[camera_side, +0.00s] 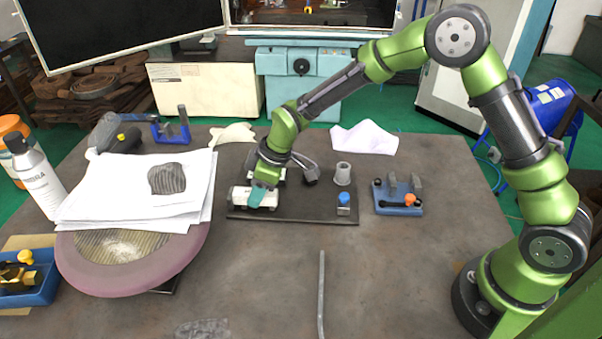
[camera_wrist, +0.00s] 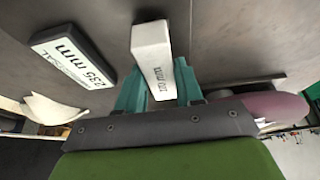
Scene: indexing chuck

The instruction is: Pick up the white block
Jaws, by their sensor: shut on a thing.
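The white block (camera_wrist: 151,45) is a long pale bar with dark lettering on its side. In the wrist view it stands between the two teal fingers of my gripper (camera_wrist: 159,88), which are shut on it. Its near end lies between the fingers and its far end sticks out past them. In the side view my gripper (camera_side: 257,196) is low over the left end of a dark plate (camera_side: 305,213), with white showing beside the fingers. I cannot tell whether the block touches the plate.
A dark-edged block with a white "235 mm" face (camera_wrist: 75,56) lies close beside the white block. A grey cup-shaped part (camera_side: 342,175) and a small blue block (camera_side: 344,204) stand on the plate's right. A blue fixture (camera_side: 398,205) is further right. Papers (camera_side: 130,205) lie left.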

